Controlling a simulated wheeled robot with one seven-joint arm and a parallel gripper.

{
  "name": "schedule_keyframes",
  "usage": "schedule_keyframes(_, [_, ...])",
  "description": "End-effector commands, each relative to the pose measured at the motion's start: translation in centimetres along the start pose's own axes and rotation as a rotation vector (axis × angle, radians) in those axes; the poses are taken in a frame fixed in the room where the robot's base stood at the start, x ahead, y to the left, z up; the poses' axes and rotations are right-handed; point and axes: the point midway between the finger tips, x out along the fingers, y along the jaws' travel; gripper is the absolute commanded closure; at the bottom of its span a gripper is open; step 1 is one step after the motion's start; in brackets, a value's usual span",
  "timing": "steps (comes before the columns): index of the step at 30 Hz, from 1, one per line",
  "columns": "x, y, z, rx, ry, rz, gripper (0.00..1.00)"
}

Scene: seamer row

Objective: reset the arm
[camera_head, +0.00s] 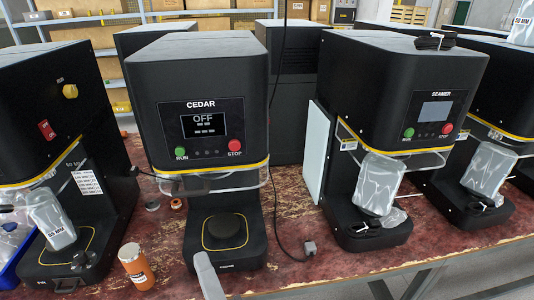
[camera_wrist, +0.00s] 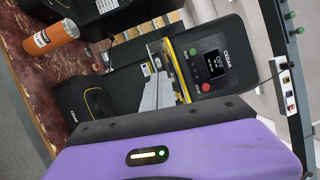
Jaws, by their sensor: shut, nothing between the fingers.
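My gripper (camera_wrist: 158,58) shows in the wrist view as pale grey fingers, closed together and empty, beyond the purple wrist housing. The fingers point toward the black CEDAR machine, whose panel (camera_wrist: 208,62) shows behind and to their right. In the head view, a grey end piece that looks like my gripper (camera_head: 207,275) rises from the bottom edge, in front of the base of the CEDAR machine (camera_head: 198,85). The rest of the arm is out of that view. The CEDAR screen (camera_head: 204,124) reads OFF. Its round pad (camera_head: 225,228) is bare.
An orange cup (camera_head: 136,268) stands left of the CEDAR base on the worn red bench (camera_head: 290,215). The SEAMER machine (camera_head: 400,90) stands to the right, with a wrapped pouch (camera_head: 379,183) at its front. Another machine (camera_head: 45,110) and a blue bin (camera_head: 12,262) are at left.

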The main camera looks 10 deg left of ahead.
Motion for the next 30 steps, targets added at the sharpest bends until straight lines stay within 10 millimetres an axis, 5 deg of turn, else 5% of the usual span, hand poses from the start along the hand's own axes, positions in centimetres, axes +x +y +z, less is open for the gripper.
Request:
schedule_keyframes(8, [-0.2,-2.2,0.3,-0.295,-0.004,-0.074,1.0])
schedule_keyframes(13, [-3.3,-2.8,-1.5,-0.609,0.051,-0.113,1.0])
schedule_keyframes(24, [-17.4,0.5,-9.8,-1.268,0.254,0.099,1.0])
schedule_keyframes(30, [-25.7,1.6,-12.4,-1.504,0.3,0.298,1.0])
